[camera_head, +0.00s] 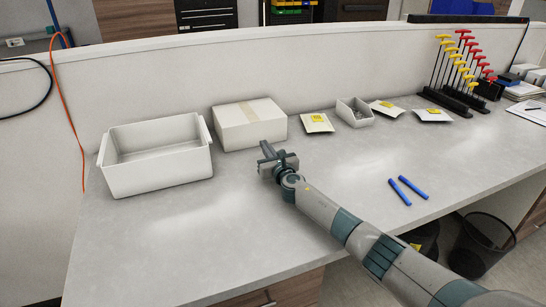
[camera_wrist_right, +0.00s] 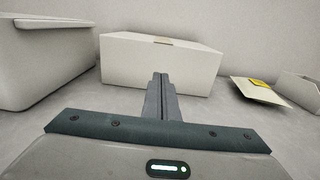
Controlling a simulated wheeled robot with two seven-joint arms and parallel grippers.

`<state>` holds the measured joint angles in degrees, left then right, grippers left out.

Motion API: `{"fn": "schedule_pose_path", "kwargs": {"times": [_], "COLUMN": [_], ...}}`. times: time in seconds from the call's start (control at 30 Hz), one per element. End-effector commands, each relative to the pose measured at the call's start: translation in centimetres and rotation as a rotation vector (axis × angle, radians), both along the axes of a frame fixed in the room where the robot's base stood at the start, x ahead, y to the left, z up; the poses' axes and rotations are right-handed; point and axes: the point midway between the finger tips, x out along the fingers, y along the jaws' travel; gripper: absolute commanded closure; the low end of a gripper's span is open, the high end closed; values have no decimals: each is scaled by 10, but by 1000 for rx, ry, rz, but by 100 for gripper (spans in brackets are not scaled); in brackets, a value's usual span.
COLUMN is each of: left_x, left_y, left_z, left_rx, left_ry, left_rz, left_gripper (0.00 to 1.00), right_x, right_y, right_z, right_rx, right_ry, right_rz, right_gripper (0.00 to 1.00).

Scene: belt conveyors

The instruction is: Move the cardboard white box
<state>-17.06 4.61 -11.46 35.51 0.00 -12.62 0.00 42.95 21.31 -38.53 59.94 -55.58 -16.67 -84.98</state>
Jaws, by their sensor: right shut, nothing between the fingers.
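The white cardboard box (camera_head: 248,124) stands closed on the grey table against the back panel, with a tan tape strip across its top. It also shows straight ahead in the right wrist view (camera_wrist_right: 158,66). My right gripper (camera_head: 266,150) is in front of the box, near its front right side. In the wrist view its fingers (camera_wrist_right: 160,85) are together, pointing at the box's front face, with nothing between them. Whether the fingertips touch the box I cannot tell. My left gripper is not in view.
An open white bin (camera_head: 158,178) stands just left of the box. Right of it lie a packet with a yellow label (camera_head: 317,123), a small grey tray (camera_head: 355,112) and two blue pens (camera_head: 408,188). A hex key rack (camera_head: 455,98) stands farther right. The front left table is clear.

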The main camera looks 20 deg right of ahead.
Motion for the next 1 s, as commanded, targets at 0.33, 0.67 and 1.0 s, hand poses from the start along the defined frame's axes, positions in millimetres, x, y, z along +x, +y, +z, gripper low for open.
{"fn": "schedule_pose_path", "kwargs": {"times": [0.33,0.67,1.0], "left_x": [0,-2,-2], "left_y": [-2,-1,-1], "left_z": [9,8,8], "left_rx": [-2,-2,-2], "left_ry": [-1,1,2], "left_rz": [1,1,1], "left_gripper": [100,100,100], "right_x": [-45,-71,-73], "right_y": [-2,-2,-2], "right_z": [0,-1,0], "right_rx": [0,0,0], "right_ry": [0,1,1], "right_rz": [2,1,1], "right_gripper": [100,100,100]}}
